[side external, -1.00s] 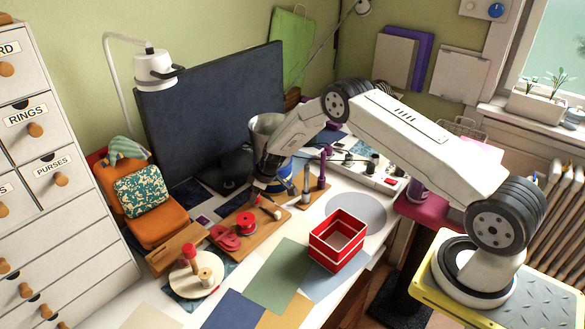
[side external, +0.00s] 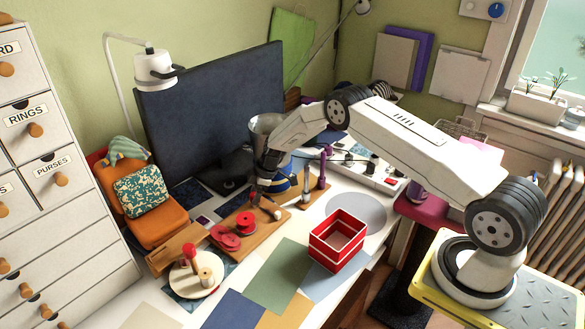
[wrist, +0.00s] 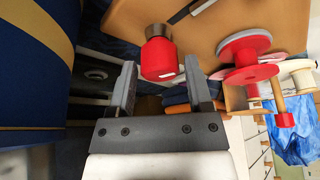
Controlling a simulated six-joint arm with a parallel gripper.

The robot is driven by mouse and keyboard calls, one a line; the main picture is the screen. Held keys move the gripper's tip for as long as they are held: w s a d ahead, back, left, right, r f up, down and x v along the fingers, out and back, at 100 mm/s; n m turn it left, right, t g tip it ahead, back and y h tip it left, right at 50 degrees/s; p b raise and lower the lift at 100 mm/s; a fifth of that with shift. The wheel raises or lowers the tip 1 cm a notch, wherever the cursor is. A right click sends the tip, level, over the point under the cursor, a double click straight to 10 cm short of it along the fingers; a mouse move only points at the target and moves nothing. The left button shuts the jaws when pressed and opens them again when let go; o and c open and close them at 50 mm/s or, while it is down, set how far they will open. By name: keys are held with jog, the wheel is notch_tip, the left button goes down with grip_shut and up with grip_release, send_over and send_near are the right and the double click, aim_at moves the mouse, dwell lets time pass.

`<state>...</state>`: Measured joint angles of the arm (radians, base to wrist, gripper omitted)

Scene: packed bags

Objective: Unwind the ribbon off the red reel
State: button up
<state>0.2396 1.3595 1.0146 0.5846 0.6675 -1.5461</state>
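The red reel (side external: 245,221) stands on a wooden board (side external: 280,213) on the desk. The wrist view shows a red reel (wrist: 248,74) with wide round flanges at upper right, outside my fingers. My gripper (side external: 257,200) is low over the board, right of and behind the red reel. In the wrist view my gripper (wrist: 163,85) is open. A red cylinder with a dark neck (wrist: 160,60) shows between and just beyond the fingertips; I cannot tell if they touch it. The ribbon's end is not clear.
A white disc with a red-topped post (side external: 195,275) and a pale spool (side external: 206,277) stands front left. An open red box (side external: 338,243) is at the right. An orange cushioned seat (side external: 155,222) is at the left. A purple post (side external: 322,168) stands behind. Paper sheets cover the front.

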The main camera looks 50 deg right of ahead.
jog(key=shift+o, duration=0.7)
jog(key=shift+r, duration=0.1)
jog(key=shift+v, duration=0.85)
notch_tip(320, 180, up, 8)
jog(key=shift+s+d, duration=0.2)
